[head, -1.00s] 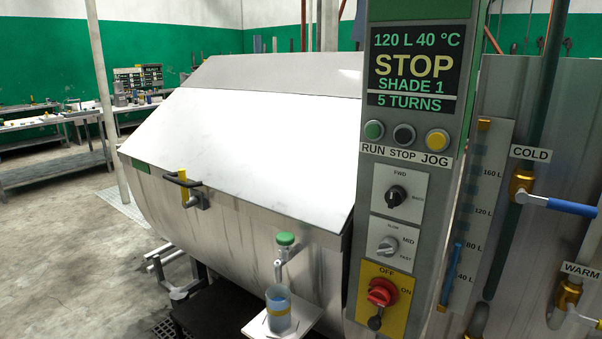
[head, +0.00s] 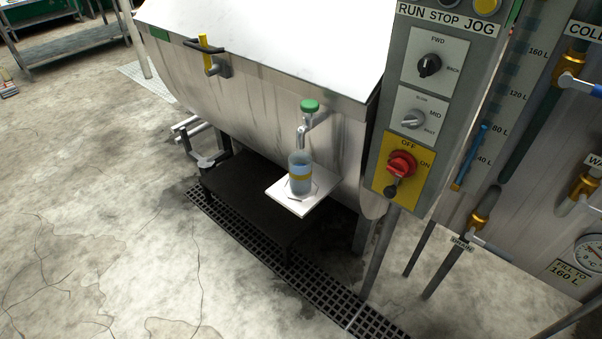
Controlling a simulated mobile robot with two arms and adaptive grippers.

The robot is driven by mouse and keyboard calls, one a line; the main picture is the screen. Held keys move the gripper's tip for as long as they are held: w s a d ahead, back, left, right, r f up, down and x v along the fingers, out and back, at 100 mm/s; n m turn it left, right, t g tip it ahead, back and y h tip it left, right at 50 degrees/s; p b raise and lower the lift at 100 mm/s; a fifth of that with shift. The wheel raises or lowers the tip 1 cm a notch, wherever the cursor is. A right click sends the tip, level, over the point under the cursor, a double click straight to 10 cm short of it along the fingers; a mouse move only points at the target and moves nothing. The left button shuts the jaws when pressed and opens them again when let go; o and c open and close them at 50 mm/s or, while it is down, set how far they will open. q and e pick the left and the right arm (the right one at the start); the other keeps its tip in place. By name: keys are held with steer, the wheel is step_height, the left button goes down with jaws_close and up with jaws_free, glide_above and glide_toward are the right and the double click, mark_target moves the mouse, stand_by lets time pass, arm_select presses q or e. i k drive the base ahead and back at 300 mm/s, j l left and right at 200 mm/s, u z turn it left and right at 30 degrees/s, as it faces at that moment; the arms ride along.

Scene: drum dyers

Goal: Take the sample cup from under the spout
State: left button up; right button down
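The sample cup (head: 300,180) is a clear cup with bluish contents and a yellow band. It stands upright on a small white shelf (head: 309,205) on the front of the steel drum machine. The spout (head: 304,127), with a green knob (head: 310,105) on top, is directly above the cup; its outlet is close to or in the cup's mouth, and I cannot tell which. Neither of my grippers shows in the head view.
The control panel (head: 432,95) with a red switch (head: 402,163) stands just right of the shelf. A yellow-handled latch (head: 208,57) sticks out from the drum (head: 250,100). A floor grate (head: 285,277) runs below. The concrete floor (head: 110,220) at front left is clear.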

mark_target(300, 163)
steer(key=z, duration=0.3)
steer(key=i+j+z, duration=0.25)
steer(key=j+z, duration=0.3)
steer(key=j, duration=0.15)
steer(key=j+z, duration=0.25)
steer(key=j, duration=0.75)
steer(key=i+j+z, duration=0.1)
steer(key=j, duration=0.55)
